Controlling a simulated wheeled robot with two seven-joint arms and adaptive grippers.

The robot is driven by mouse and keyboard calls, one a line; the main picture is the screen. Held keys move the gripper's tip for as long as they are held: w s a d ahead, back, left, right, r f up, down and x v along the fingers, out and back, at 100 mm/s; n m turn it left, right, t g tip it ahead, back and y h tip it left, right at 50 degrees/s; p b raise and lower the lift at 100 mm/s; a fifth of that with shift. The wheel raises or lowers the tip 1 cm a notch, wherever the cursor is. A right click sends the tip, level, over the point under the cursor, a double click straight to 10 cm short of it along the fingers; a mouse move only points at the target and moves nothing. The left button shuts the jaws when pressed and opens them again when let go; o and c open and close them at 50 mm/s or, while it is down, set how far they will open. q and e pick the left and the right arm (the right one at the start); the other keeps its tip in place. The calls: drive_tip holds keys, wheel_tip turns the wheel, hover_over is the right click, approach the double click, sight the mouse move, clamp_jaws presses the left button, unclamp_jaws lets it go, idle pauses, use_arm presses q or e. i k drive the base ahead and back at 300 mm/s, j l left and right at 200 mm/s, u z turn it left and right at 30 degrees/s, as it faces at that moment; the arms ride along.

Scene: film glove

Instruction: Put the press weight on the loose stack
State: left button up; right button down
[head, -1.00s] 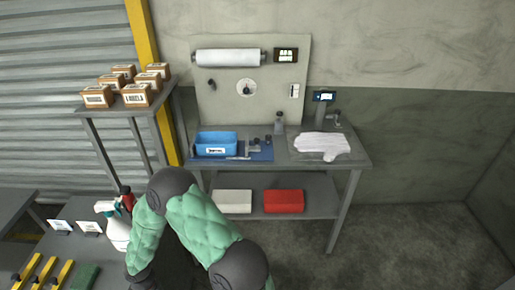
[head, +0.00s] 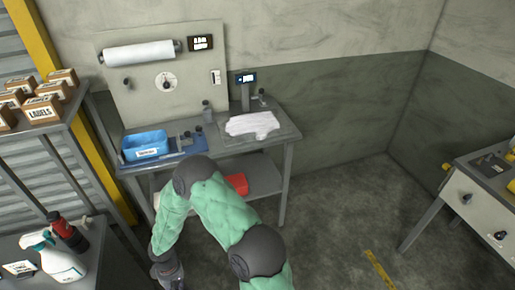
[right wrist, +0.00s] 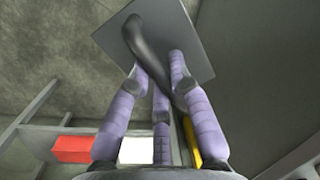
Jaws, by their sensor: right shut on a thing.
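The press weight (right wrist: 185,22) is a flat grey square plate with a dark curved handle (right wrist: 150,48), seen in the right wrist view. My right gripper (right wrist: 157,75) has its lavender fingers shut around the handle. In the head view my right arm reaches down, and its gripper (head: 168,272) is low at the bottom edge, in front of the workbench; the weight is not discernible there. The loose stack (head: 250,124) is a pile of white film-like sheets with an uneven edge, lying on a grey plate (head: 287,131) at the right of the workbench. My left gripper is out of view.
The workbench (head: 268,148) also holds a blue bin (head: 146,143), a bottle (head: 208,112) and a small display (head: 245,78). A red box (head: 237,183) lies on its lower shelf. A spray bottle (head: 60,262) stands at lower left.

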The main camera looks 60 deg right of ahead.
sight(246, 128)
drive_tip(key=i+l+z, duration=0.2)
drive_tip(key=l, duration=0.15)
drive_tip(key=l+z, duration=0.25)
drive_tip(key=l, duration=0.15)
drive_tip(key=i+l+z, duration=0.4)
drive_tip(key=l, duration=0.25)
drive_tip(key=k, duration=0.1)
